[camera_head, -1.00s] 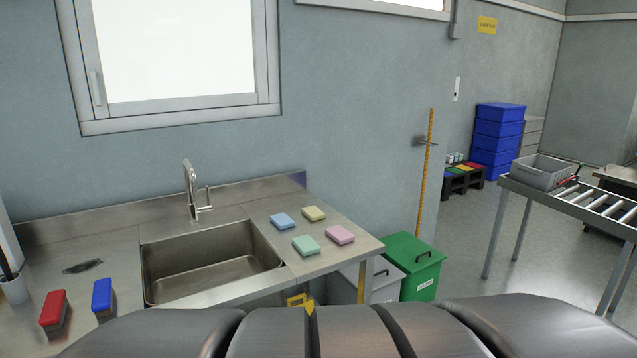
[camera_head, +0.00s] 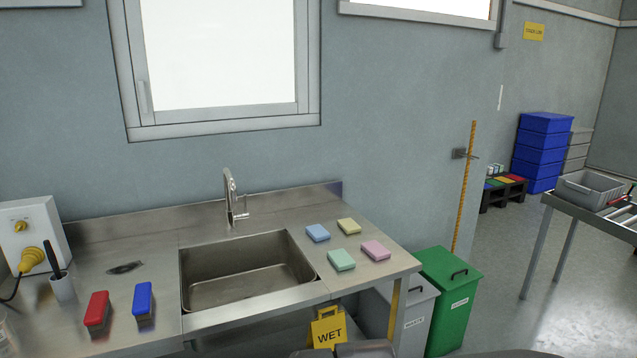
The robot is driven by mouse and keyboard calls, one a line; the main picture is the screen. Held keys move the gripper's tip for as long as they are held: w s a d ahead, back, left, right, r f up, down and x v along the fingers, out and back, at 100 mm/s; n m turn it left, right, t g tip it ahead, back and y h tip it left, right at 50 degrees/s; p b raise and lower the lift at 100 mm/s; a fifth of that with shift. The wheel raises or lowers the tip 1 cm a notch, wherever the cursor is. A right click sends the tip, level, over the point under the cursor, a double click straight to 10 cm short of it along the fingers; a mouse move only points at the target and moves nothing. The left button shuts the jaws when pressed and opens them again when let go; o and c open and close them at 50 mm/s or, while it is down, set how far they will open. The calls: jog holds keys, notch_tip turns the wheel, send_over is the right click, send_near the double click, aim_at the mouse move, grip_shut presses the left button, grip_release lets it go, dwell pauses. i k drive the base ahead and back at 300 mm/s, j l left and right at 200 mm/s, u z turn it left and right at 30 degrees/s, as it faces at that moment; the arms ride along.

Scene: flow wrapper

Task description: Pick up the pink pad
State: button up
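The pink pad (camera_head: 376,250) lies flat on the steel counter (camera_head: 300,210) to the right of the sink, near the counter's right end. A green pad (camera_head: 341,260) lies to its left and a little nearer. A yellow pad (camera_head: 349,226) and a blue pad (camera_head: 317,233) lie behind them. The pads are apart from one another. My gripper is not in view. Only a small dark part, likely of my arm, shows at the bottom edge.
A sink (camera_head: 247,272) with a tap (camera_head: 232,200) is left of the pads.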

aim_at(374, 249)
jog(key=i+l+z, duration=0.25)
jog(key=i+l, duration=1.35)
jog(key=i, duration=0.15)
